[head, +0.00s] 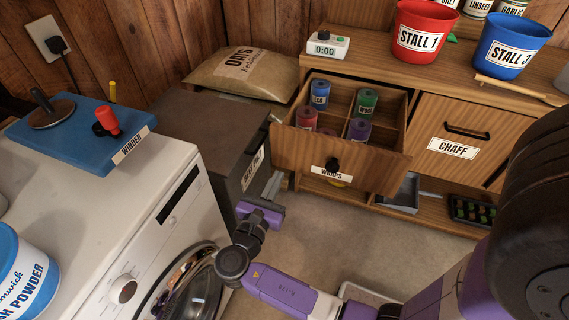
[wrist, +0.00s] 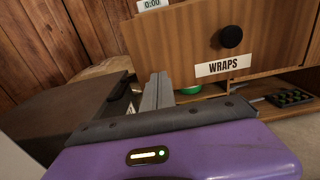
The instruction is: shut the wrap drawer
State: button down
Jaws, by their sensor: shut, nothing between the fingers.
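The wrap drawer, labelled WRAPS (head: 295,150), stands pulled out of the wooden cabinet. Several rolled wraps in red, blue, green and purple sit in its compartments. Its front has a dark round knob (head: 332,163). The wrist view shows the drawer front (wrist: 185,45) and the knob (wrist: 230,36) at upper right. My gripper (head: 273,184) is shut and empty. In the head view it is left of and a little below the drawer front. In the wrist view its grey fingers (wrist: 157,92) appear just left of the WRAPS label; I cannot tell whether they touch the drawer.
A dark chest (head: 215,125) stands left of the drawer, with an oats sack (head: 243,73) behind it. The white washer (head: 130,200) is at left. The CHAFF door (head: 455,135) is shut at right. A grey tray (head: 402,194) sits on the low shelf. Floor before the drawer is clear.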

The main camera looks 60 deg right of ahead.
aim_at(317, 97)
jog(key=d, duration=0.6)
jog(key=shift+w+d+b, duration=0.25)
jog(key=shift+d+b, duration=0.1)
jog(key=shift+d, duration=0.5)
jog(key=d+b, duration=0.1)
jog(key=d, duration=0.9)
jog(key=w+d+b, duration=0.1)
jog(key=d+b, duration=0.1)
jog(key=d, duration=0.9)
jog(key=w+d+b, duration=0.1)
jog(key=d+b, duration=0.1)
jog(key=d, duration=0.8)
jog(key=shift+w+d+f, duration=0.1)
jog(key=shift+w+d, duration=0.05)
jog(key=shift+w, duration=0.05)
jog(key=shift+d+b, duration=0.25)
jog(key=shift+b, duration=0.05)
jog(key=shift+w+d+r, duration=0.1)
jog(key=shift+r, duration=0.2)
